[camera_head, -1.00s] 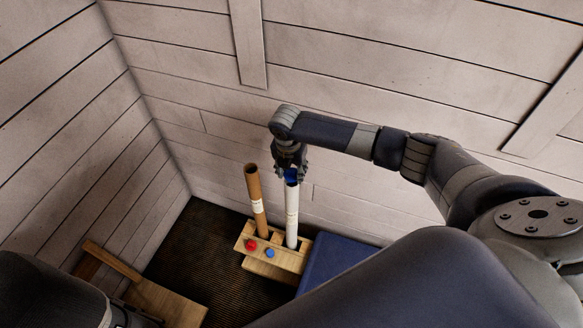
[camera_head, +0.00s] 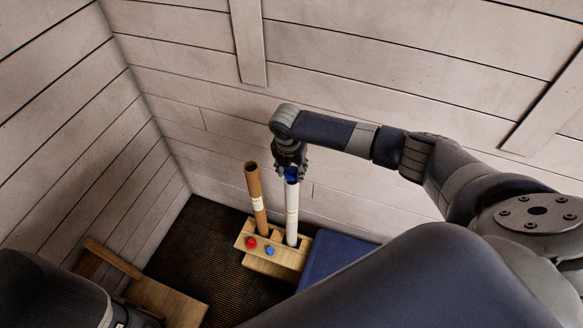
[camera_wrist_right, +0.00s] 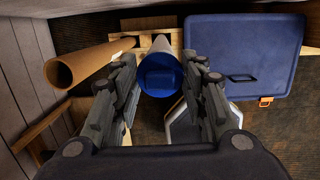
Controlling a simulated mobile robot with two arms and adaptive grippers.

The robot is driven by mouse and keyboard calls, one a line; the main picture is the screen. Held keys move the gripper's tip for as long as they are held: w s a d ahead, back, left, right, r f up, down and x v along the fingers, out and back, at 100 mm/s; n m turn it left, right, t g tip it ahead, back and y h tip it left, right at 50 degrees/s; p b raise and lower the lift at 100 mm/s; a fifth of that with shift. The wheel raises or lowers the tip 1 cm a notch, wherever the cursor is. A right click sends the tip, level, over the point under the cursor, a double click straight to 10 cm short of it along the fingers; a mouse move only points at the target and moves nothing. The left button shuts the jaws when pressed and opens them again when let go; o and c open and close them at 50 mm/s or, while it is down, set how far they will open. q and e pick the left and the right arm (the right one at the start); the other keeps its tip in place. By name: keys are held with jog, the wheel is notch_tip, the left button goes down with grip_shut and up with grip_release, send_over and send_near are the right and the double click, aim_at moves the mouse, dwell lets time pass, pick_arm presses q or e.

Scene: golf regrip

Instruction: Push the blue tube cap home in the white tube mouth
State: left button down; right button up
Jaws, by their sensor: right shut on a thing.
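The white tube (camera_head: 292,212) stands nearly upright in a wooden stand (camera_head: 284,258). The blue tube cap (camera_head: 292,176) is at the tube's upper end, in line with it. In the right wrist view the blue cap (camera_wrist_right: 159,74) covers the near end of the white tube (camera_wrist_right: 161,45). My right gripper (camera_head: 291,170) is shut on the cap, with one finger on each side. How deep the cap sits in the mouth I cannot tell. My left arm shows at the lower left of the head view, but its fingers do not.
A brown tube (camera_head: 257,200) with an open mouth stands just left of the white one. Red (camera_head: 251,243) and blue (camera_head: 270,251) round markers are on the stand. A blue case (camera_wrist_right: 245,55) lies to the right. Plank walls are close behind.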

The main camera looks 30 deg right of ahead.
aim_at(291, 173)
jog(key=shift+p, duration=0.45)
dwell(1.0)
jog(key=shift+f+b, duration=0.95)
jog(key=shift+f, duration=0.65)
jog(key=o, duration=0.8)
jog(key=shift+o, duration=0.2)
jog(key=shift+r, duration=0.1)
notch_tip(291, 173, up, 12)
jog(key=s+a, duration=0.1)
jog(key=shift+a, duration=0.2)
jog(key=shift+s+f, duration=0.15)
jog(key=shift+f, duration=0.05)
